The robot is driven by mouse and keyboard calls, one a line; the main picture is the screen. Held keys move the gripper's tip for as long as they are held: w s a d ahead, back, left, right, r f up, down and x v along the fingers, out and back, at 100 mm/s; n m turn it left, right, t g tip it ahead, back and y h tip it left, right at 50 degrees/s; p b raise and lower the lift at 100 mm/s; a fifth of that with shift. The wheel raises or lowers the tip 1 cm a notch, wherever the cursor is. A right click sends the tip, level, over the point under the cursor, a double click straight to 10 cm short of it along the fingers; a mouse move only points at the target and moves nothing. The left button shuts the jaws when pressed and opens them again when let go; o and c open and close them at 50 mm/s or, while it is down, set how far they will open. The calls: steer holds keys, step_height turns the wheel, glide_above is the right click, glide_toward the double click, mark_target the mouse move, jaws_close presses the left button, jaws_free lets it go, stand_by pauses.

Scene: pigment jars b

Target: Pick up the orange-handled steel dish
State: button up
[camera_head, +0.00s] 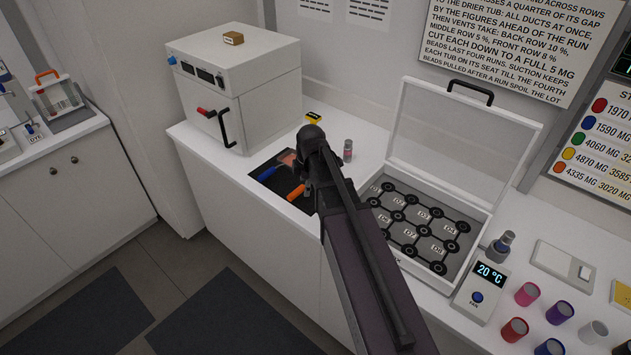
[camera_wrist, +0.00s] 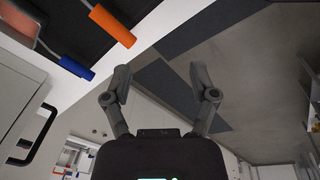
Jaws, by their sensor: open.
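The dish's orange handle (camera_head: 296,192) lies at the near right part of a dark mat (camera_head: 268,183) on the white counter. My arm covers the steel bowl in the head view. In the wrist view the orange handle (camera_wrist: 112,26) is at upper left, and the bowl is out of frame. A second dish lies to its left, with a blue handle (camera_head: 265,174) and reddish contents (camera_head: 288,157). My gripper (camera_wrist: 161,74) is open and empty. In the wrist view it is to the right of the orange handle and apart from it. Its fingertips are hidden in the head view.
A white oven-like box (camera_head: 268,115) with a red-and-black handle stands left of the mat. A small jar (camera_head: 348,150) stands behind my arm. An open white case (camera_head: 478,215) of dark-ringed tiles is to the right. Coloured cups (camera_head: 558,312) stand at far right.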

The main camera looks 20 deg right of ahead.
mark_target(298, 190)
steer(key=w+d+r+n, duration=0.1)
steer(key=w+n, duration=0.6)
steer(key=shift+n+p, duration=0.3)
steer(key=shift+p, duration=0.15)
steer(key=f+b, duration=0.5)
steer(key=w+a+f+b, duration=0.1)
steer(key=f+b, duration=0.2)
steer(key=shift+w+f, duration=0.1)
steer(key=shift+f, duration=0.05)
stand_by(0.4)
steer(key=shift+b, duration=0.3)
steer(key=shift+w+a+f+b, duration=0.15)
steer(key=shift+f+b, duration=0.7)
steer(key=shift+w+a+f+b, duration=0.1)
steer(key=shift+a+f+b, duration=0.05)
steer(key=shift+f+b, duration=0.7)
steer(key=shift+w+a+f+b, duration=0.15)
steer(key=shift+f+b, duration=0.65)
steer(key=shift+f, duration=0.05)
jaws_close()
